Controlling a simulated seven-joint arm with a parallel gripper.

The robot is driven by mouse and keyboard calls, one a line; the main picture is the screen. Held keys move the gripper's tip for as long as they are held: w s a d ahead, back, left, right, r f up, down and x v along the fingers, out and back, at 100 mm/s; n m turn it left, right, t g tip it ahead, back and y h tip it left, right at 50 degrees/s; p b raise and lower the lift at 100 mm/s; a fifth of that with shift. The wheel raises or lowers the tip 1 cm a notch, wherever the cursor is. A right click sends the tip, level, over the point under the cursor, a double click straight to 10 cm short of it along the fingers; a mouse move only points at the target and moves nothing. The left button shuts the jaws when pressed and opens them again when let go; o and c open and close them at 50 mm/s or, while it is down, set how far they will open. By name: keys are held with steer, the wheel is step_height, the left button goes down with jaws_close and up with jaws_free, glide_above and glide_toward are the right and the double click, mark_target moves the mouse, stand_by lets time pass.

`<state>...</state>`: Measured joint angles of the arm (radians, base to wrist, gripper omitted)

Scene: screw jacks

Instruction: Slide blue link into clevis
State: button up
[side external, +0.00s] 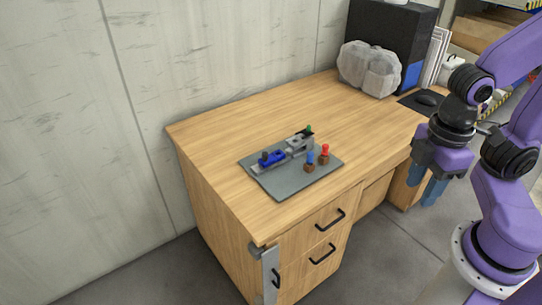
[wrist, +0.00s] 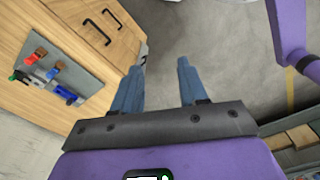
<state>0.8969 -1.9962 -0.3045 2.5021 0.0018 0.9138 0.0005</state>
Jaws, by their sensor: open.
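The blue link (side external: 272,158) lies at the left part of a grey base plate (side external: 286,186) on the wooden desk; it also shows in the wrist view (wrist: 66,95). The grey clevis (side external: 298,144) stands to its right on the same plate, with a small green part at its far end. In the side view the link looks apart from the clevis, but their exact contact is too small to tell. My gripper (side external: 434,190) is open and empty, off the desk's right front side, well away from the plate. Its two blue fingers (wrist: 157,82) are spread in the wrist view.
A red peg (side external: 325,151) and a blue peg (side external: 310,158), each in a brown block, stand at the plate's right side. The desk around the plate is clear.

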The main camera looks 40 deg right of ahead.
stand_by(0.3)
steer(key=shift+o, duration=0.5)
steer(key=w+a+r+m, duration=0.1)
steer(key=w+a+m, duration=0.1)
steer(key=w+a, duration=0.35)
steer(key=w+a+r+m, duration=0.1)
steer(key=w+a+m, duration=0.1)
steer(key=w, duration=0.6)
steer(key=m, duration=1.2)
glide_above(265, 153)
step_height(265, 153, down, 8)
steer(key=f, duration=0.1)
step_height(265, 153, down, 16)
steer(key=shift+w+f, duration=0.1)
steer(key=shift+f, duration=0.05)
